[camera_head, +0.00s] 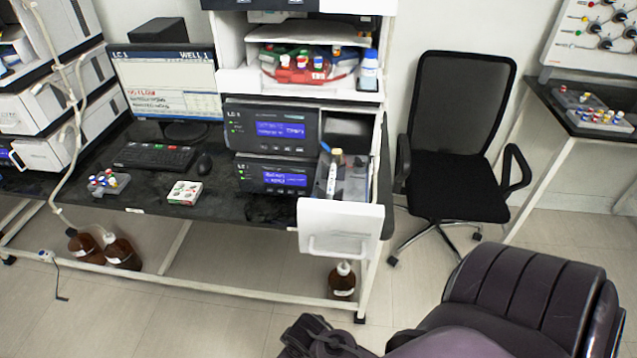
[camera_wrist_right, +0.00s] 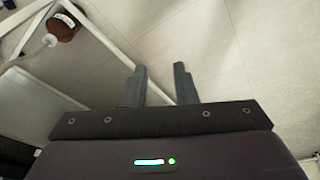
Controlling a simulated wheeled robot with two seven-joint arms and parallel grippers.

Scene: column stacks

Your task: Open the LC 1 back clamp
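The LC 1 stack (camera_head: 271,130) stands on the black bench, with two dark units and blue displays. At its right is an open compartment (camera_head: 356,182) with its white front (camera_head: 340,226) pulled out. A pale column (camera_head: 332,178) with a yellowish top end lies in it, pointing away from me. The clamps are too small to tell apart, or whether the back one is open. My right gripper (camera_wrist_right: 158,68) is open and empty, its fingers apart over bare floor. My left gripper is in neither view.
A black office chair (camera_head: 456,150) stands right of the bench. A brown bottle (camera_head: 342,281) stands below the white front; a brown bottle also shows in the right wrist view (camera_wrist_right: 63,27). A monitor (camera_head: 165,85) and keyboard (camera_head: 153,156) are left of the stack.

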